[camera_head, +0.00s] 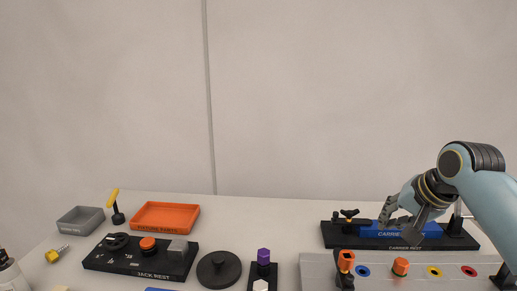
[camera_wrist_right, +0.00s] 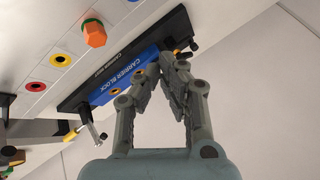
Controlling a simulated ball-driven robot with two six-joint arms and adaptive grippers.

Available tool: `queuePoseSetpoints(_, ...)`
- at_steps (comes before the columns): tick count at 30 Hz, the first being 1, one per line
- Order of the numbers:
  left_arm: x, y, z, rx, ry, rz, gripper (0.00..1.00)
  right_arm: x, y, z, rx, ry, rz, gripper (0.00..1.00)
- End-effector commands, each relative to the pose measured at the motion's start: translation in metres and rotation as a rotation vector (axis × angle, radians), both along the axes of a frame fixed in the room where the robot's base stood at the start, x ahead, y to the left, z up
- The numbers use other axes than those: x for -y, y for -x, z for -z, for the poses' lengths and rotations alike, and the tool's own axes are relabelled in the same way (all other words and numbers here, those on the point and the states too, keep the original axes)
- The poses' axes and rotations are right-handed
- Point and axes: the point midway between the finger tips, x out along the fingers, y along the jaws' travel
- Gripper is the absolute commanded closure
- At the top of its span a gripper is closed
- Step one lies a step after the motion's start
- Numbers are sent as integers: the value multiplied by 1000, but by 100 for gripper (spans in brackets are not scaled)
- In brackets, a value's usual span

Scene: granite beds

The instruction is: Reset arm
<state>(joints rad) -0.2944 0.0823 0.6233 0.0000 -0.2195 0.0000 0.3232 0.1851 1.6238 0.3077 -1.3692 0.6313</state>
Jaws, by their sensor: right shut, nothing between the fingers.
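My right gripper (camera_head: 403,213) is at the right of the head view, in front of the blue carrier block (camera_head: 371,229). The right wrist view shows the gripper (camera_wrist_right: 168,66) with its fingertips together and nothing between them, at one end of the blue block (camera_wrist_right: 122,78). I cannot tell whether the fingertips touch the block. The block lies on the black carrier rest (camera_head: 462,243). My left gripper is not clearly seen; only a small white and dark part shows at the lower left edge of the head view.
An orange tray (camera_head: 165,217), a grey tray (camera_head: 80,220) and the black jack rest (camera_head: 137,262) are on the left. A black disc (camera_head: 219,269) is at the front middle. A grey panel (camera_head: 384,284) with coloured rings and an orange knob (camera_head: 400,266) is in front of the carrier rest. The back middle is clear.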

Motion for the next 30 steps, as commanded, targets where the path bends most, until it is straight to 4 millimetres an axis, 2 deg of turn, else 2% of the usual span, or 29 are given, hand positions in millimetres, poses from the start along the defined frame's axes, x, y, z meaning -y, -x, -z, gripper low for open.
queuePoseSetpoints(1,0,3,0,-4,0,0,60,-3,20,11,-13,28,-31,100)
queuePoseSetpoints(5,0,8,1,-12,1,-1,60,-7,76,36,-47,125,-130,100)
queuePoseSetpoints(8,0,8,1,-12,1,-1,60,-11,131,50,-80,208,-224,100)
queuePoseSetpoints(9,1,8,1,-11,1,-1,60,-11,152,53,-94,242,-261,100)
queuePoseSetpoints(12,1,7,1,-11,1,-1,60,-13,198,56,-121,306,-339,100)
queuePoseSetpoints(15,2,8,1,-11,3,-2,60,-13,235,55,-145,356,-402,100)
queuePoseSetpoints(21,3,7,1,-10,3,-1,60,-13,293,47,-186,429,-501,100)
queuePoseSetpoints(28,3,6,1,-9,3,-1,60,-11,346,31,-227,493,-590,100)
queuePoseSetpoints(30,3,5,7,-7,3,-1,60,-9,340,53,-234,493,-590,100)
